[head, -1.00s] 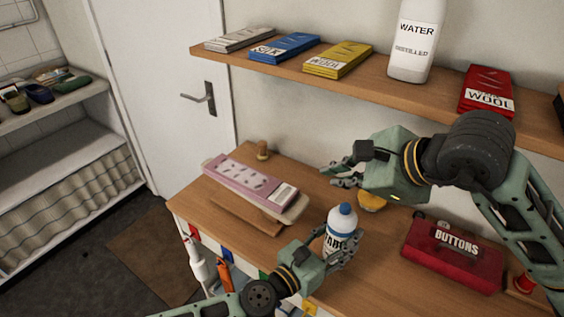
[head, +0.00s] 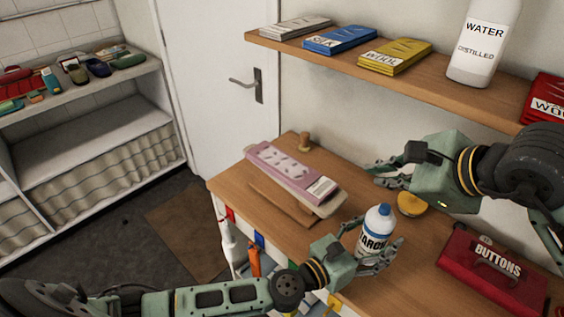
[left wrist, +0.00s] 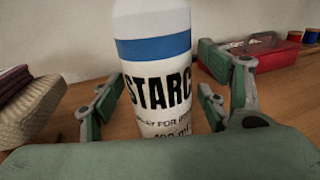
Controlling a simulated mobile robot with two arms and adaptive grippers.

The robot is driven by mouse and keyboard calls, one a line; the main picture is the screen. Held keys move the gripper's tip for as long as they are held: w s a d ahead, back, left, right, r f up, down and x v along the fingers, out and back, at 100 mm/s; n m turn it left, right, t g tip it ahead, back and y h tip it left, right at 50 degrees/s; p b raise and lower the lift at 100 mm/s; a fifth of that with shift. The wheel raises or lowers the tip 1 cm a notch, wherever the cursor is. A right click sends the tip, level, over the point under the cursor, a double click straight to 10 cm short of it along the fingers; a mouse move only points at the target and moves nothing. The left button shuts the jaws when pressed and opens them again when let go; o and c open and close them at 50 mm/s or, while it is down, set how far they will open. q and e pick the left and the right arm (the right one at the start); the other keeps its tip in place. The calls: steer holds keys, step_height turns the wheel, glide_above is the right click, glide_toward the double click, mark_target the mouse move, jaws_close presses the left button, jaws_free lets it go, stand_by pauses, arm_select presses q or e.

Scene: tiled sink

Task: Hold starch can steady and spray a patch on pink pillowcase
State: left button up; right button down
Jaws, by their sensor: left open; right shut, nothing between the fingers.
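The starch can (head: 372,233), a white bottle with a blue cap and blue band, stands upright on the wooden worktop. My left gripper (head: 380,252) is open with its fingers on either side of the can. In the left wrist view the can (left wrist: 155,75) is between the two fingers (left wrist: 165,100), and I cannot tell whether they touch it. The pink pillowcase (head: 268,156) lies flat on a small padded board left of the can. My right gripper (head: 384,174) is shut and empty, above the worktop to the right of the pillowcase.
A red BUTTONS box (head: 487,275) is right of the can. A yellow round thing (head: 411,205) lies below my right gripper. A wooden peg (head: 305,142) stands at the back. The shelf above holds fabric packets (head: 340,40) and a water bottle (head: 480,45).

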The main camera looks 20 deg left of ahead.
arm_select(q)
steer(key=v, duration=1.2)
steer(key=shift+s+f, duration=0.1)
